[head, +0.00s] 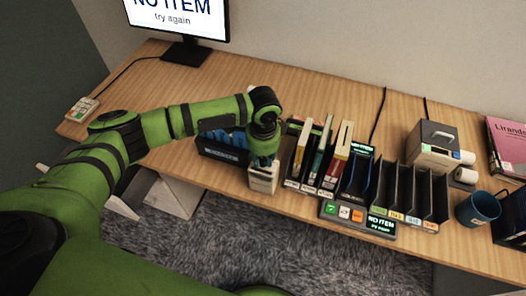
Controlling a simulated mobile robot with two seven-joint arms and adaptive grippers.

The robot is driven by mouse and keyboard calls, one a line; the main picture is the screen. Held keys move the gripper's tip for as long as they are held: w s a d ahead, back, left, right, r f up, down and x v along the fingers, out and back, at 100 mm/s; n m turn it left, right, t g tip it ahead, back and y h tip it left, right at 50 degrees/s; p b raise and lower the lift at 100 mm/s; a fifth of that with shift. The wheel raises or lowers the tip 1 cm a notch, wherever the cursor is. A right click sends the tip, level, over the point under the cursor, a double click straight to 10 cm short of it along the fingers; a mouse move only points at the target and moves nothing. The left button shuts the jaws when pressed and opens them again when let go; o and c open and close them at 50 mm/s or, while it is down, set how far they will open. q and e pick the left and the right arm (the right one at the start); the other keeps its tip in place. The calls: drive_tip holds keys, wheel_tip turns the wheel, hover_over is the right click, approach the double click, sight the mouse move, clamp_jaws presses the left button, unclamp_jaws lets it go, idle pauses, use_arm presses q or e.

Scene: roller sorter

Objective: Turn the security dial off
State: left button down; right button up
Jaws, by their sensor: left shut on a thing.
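My left gripper (264,160) points down at the desk's front edge, left of the row of upright cases. It is shut on the top of a small beige block (262,181) that has a dark label strip low on its front. The fingers hide the block's top. I cannot make out a security dial for certain in the head view. My right gripper is not in view.
A dark bin (222,150) with blue items is left of the block. Upright cases (318,155) and black slots (400,190) stand to the right, behind a "NO ITEM" button panel (345,213). A blue mug (478,208), monitor (180,18) and keypad (82,108) are also there.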

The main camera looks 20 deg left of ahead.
sight(263, 162)
use_arm(q)
drive_tip(key=shift+n, duration=0.3)
drive_tip(key=c, duration=1)
unclamp_jaws()
drive_tip(key=shift+c, duration=0.2)
wheel_tip(263, 162, up, 12)
drive_tip(key=shift+s, duration=0.3)
